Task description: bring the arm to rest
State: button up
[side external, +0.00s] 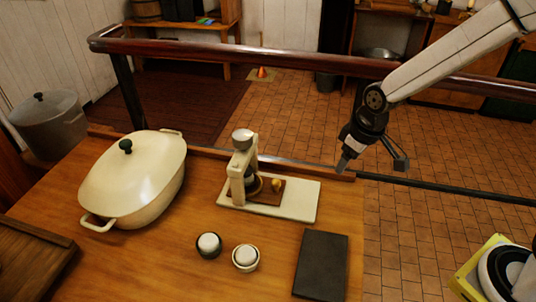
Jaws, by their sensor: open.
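My gripper (372,160) is at the right in the side external view. It hangs in the air near the far right corner of the wooden table (190,240), with its fingers spread apart. I see nothing between the fingers. My white arm (450,55) comes in from the upper right, bent down toward the gripper.
On the table are a cream lidded pot (140,175), a small press-like device (242,170) on a white board (300,200), two small round containers (208,245) (246,257) and a dark flat slab (321,265). A wooden rail (240,52) runs behind. Tiled floor lies right.

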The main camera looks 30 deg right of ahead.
jog(key=s+d+m, duration=0.3)
jog(key=s+d, duration=0.1)
jog(key=s, duration=0.5)
jog(key=shift+s+d+h, duration=0.15)
jog(key=shift+d+h, duration=0.1)
jog(key=shift+h, duration=0.05)
